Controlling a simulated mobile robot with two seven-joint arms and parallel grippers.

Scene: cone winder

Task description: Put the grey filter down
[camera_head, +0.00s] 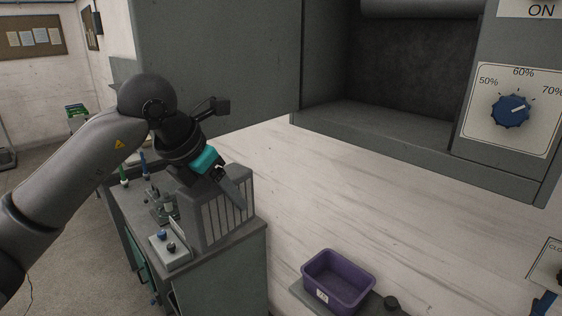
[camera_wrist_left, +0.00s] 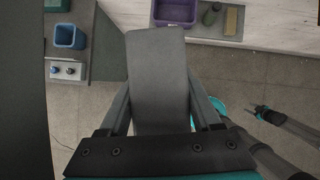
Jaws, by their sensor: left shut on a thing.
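My left gripper (camera_head: 232,192) reaches in from the left and is shut on the grey filter (camera_head: 222,212), a box-like block with a ribbed face. In the head view the filter appears over the top of a grey cabinet (camera_head: 240,250); I cannot tell whether it touches it. In the left wrist view the filter (camera_wrist_left: 158,60) sits between the two fingers, its smooth side facing the camera. My right gripper (camera_wrist_left: 263,112) shows small and dark at the right of the left wrist view, and its jaw state is unclear.
A purple bin (camera_head: 338,284) stands on a narrow shelf at lower middle. A small control box with knobs (camera_head: 169,249) is beside the filter. A blue bin (camera_wrist_left: 69,37) shows in the left wrist view. A large grey machine with an open recess (camera_head: 400,75) is at upper right.

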